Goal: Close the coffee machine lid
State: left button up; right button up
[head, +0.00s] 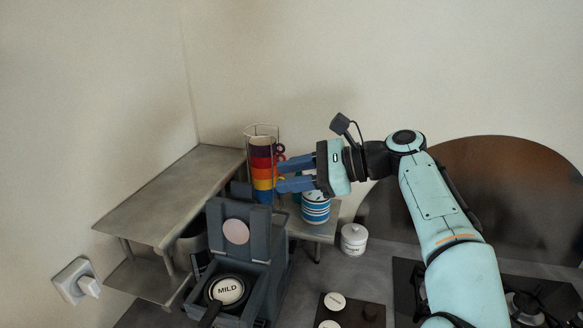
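The dark grey coffee machine (259,284) stands at the lower middle of the head view. Its lid (235,215) looks raised, an upright panel with a pale pink disc on it. Below the lid sits a round white piece marked MILD (228,290) in a black holder with a handle pointing toward me. My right gripper (281,175) is above and to the right of the lid in the picture. Its two blue fingers are apart, with nothing seen held between them, and point left. Whether it touches the lid cannot be told, but it appears clear. My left gripper is not in view.
A stack of coloured cups (261,172) in a wire rack is behind the fingers. A blue-striped canister (316,211) and a white lidded jar (354,239) stand right of the machine. A metal shelf (170,195) is at left, near a wall plug (88,286).

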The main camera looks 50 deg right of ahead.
aim_at(238, 225)
jog(key=k+j, duration=0.2)
jog(key=j, duration=0.15)
jog(key=k+j, duration=0.15)
jog(key=j, duration=0.2)
jog(key=k+j, duration=0.2)
jog(key=j, duration=0.15)
jog(key=k+j, duration=0.2)
jog(key=j, duration=0.15)
jog(key=k+j, duration=0.2)
jog(key=j, duration=0.15)
